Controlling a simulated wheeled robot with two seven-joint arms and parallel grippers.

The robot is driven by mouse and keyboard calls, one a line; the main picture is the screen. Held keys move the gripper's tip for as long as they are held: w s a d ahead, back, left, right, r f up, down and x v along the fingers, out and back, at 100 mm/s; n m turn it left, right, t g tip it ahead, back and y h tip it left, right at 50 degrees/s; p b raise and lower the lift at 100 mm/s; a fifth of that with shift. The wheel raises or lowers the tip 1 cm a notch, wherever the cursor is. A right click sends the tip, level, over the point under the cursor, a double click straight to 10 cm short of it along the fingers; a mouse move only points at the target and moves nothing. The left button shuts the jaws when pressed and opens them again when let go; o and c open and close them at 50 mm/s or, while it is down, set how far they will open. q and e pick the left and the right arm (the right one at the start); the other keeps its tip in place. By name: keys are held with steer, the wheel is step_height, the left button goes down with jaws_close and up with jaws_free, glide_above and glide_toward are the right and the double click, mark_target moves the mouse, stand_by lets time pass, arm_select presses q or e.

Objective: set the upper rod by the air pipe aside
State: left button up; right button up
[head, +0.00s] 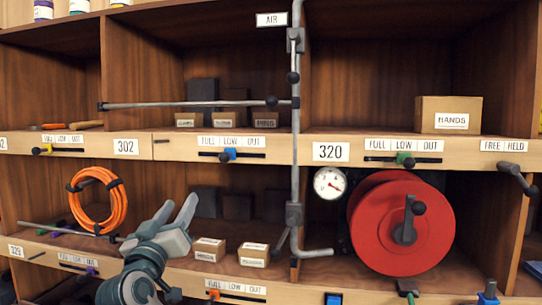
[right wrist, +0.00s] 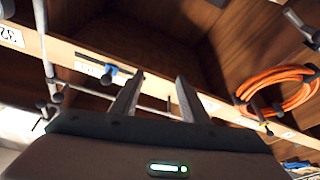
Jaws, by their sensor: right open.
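The upper rod (head: 190,105) is a thin grey bar lying level across the upper middle compartment. It has a black left end, and a black knob (head: 272,102) near its right end, which meets the upright grey air pipe (head: 296,160) at a black clamp. The AIR label (head: 271,20) is above. My right gripper (head: 177,208) is open and empty, in front of the lower shelf, below and apart from the upper rod. Its two fingers also show apart in the right wrist view (right wrist: 157,90). A thin bar passes behind them there; I cannot tell which. My left gripper is not in view.
An orange hose coil (head: 97,200) hangs left of my gripper. Small boxes (head: 210,249) stand on the lower shelf. A gauge (head: 329,182) and red reel (head: 400,222) are right of the pipe.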

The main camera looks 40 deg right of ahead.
mark_target(269, 103)
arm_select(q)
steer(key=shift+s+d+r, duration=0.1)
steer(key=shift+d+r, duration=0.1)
arm_select(e)
steer(key=s+d+r+m+g+h, duration=0.2)
steer(key=s+r+m, duration=0.3)
steer(key=s+r, duration=0.3)
steer(key=s+d+r+m+g+h, duration=0.1)
steer(key=s+r+m+g+h, duration=0.3)
steer(key=s+r, duration=0.4)
steer(key=shift+s+d+r+m+g, duration=0.3)
steer(key=shift+m+g, duration=0.2)
steer(key=shift+m, duration=0.5)
arm_select(q)
steer(key=shift+p, duration=0.3)
arm_select(e)
steer(key=shift+w+d+r, duration=0.1)
